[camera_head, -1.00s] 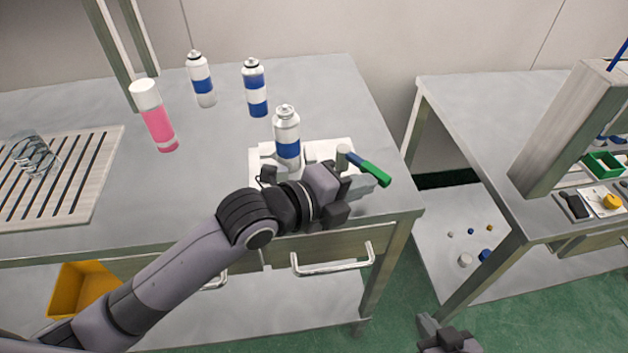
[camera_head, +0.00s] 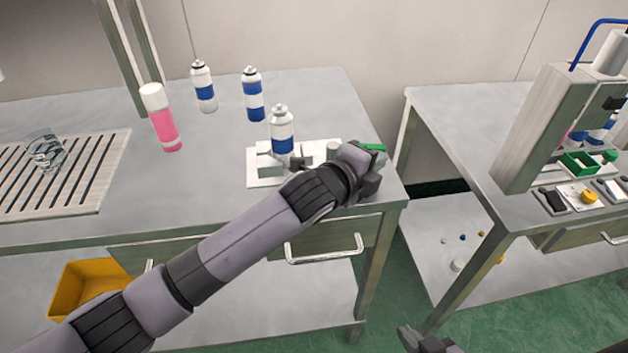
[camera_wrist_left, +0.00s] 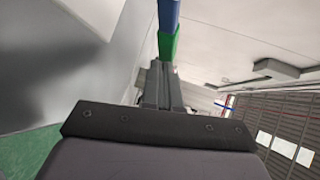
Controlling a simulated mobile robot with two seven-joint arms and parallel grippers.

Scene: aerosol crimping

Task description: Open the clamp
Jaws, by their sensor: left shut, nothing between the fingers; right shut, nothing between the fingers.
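The clamp has a white base (camera_head: 262,180) near the right front corner of the left table. Its green handle (camera_head: 374,147) shows only as a small piece behind my left gripper; the rest is hidden. An aerosol can (camera_head: 281,128) with a blue band stands upright at the clamp. My left gripper (camera_head: 372,172) is shut and empty, close beside the handle. In the left wrist view the green piece (camera_wrist_left: 168,46) lies just past the shut fingers; whether they touch it I cannot tell. My right gripper (camera_head: 408,338) is low at the bottom edge, shut and empty.
Two blue-banded cans (camera_head: 204,88) (camera_head: 252,95) and a pink can (camera_head: 160,118) stand behind and left. A slatted rack (camera_head: 90,190) lies at the left. A gap separates this table from the right table (camera_head: 450,120), which carries a tall press (camera_head: 540,125).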

